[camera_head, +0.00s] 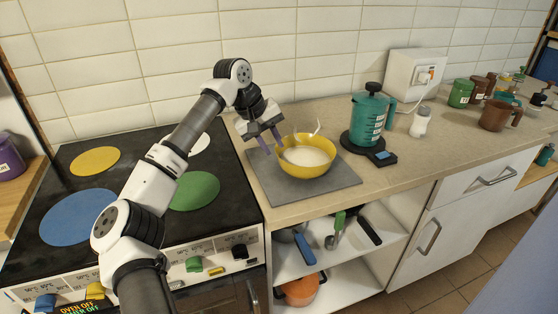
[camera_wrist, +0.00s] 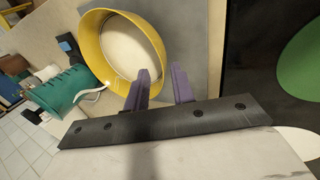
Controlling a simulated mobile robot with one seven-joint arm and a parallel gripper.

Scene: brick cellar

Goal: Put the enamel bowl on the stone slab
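The enamel bowl (camera_head: 306,171), yellow outside and white inside, sits upright on the grey stone slab (camera_head: 339,187) on the counter. It also shows in the wrist view (camera_wrist: 96,45), with the slab (camera_wrist: 190,42) beside and beneath it. My gripper (camera_head: 270,139) is at the bowl's left rim, above the slab's back left part. Its two purple fingers stand apart in the wrist view (camera_wrist: 162,86), with a visible gap. One finger overlaps the bowl's edge in that view. Whether either finger touches the bowl I cannot tell.
A teal kettle-like jug (camera_head: 368,120) on a black base (camera_head: 367,150) and a white shaker (camera_head: 420,122) stand right of the slab. The black cooktop (camera_head: 140,175) lies left. A white socket box (camera_head: 414,73) is at the wall. Green and brown mugs stand far right.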

